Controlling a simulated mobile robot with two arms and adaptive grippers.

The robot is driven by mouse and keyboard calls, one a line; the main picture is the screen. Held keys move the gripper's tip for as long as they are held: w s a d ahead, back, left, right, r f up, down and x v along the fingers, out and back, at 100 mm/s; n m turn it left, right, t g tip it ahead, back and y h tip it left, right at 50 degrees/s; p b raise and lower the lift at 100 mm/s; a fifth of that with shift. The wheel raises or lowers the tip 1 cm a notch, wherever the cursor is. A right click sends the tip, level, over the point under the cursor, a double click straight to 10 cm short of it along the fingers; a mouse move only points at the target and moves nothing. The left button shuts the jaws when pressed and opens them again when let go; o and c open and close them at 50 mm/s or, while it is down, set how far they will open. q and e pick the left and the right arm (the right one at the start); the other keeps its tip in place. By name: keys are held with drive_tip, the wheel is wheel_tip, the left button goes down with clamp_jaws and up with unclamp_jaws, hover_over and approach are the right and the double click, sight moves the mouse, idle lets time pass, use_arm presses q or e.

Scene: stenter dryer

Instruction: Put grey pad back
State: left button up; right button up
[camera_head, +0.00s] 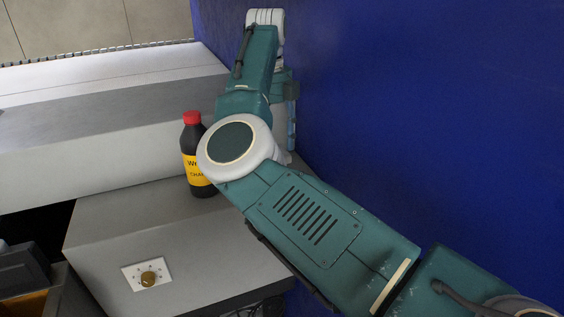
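I cannot make out a grey pad in this view. My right arm comes in from the lower right and bends across the middle up to the top. No fingertips of my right gripper show, and my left gripper is not in view either. The arm covers part of the grey machine body (165,225) and the space behind it.
A black bottle (195,166) with a red cap and yellow label stands on the grey ledge, close beside my arm's joint. A blue wall (430,110) fills the right. A dark box-like object (22,268) is lower left.

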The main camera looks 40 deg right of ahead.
drive_tip(key=shift+w+a+f, duration=0.4)
drive_tip(key=shift+a+f, duration=0.15)
drive_tip(key=shift+f, duration=0.15)
drive_tip(key=shift+s+a+f, duration=0.15)
drive_tip(key=shift+a+f, duration=0.05)
drive_tip(key=shift+f, duration=0.35)
drive_tip(key=shift+s+d+f, duration=0.15)
drive_tip(key=shift+s+f, duration=0.15)
drive_tip(key=shift+f, duration=0.5)
drive_tip(key=shift+d+f, duration=0.15)
drive_tip(key=o, duration=1.2)
drive_tip(key=shift+w, duration=0.15)
drive_tip(key=shift+r, duration=0.3)
wheel_tip(320, 180, up, 10)
drive_tip(key=shift+r+b, duration=0.25)
drive_tip(key=shift+b, duration=0.55)
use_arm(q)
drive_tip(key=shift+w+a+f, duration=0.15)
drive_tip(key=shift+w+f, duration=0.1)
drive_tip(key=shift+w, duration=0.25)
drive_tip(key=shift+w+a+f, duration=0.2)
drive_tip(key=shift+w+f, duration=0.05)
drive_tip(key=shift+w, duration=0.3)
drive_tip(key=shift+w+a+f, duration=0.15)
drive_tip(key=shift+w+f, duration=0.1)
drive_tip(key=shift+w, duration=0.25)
use_arm(e)
drive_tip(key=shift+a+r, duration=0.2)
drive_tip(key=shift+r, duration=0.3)
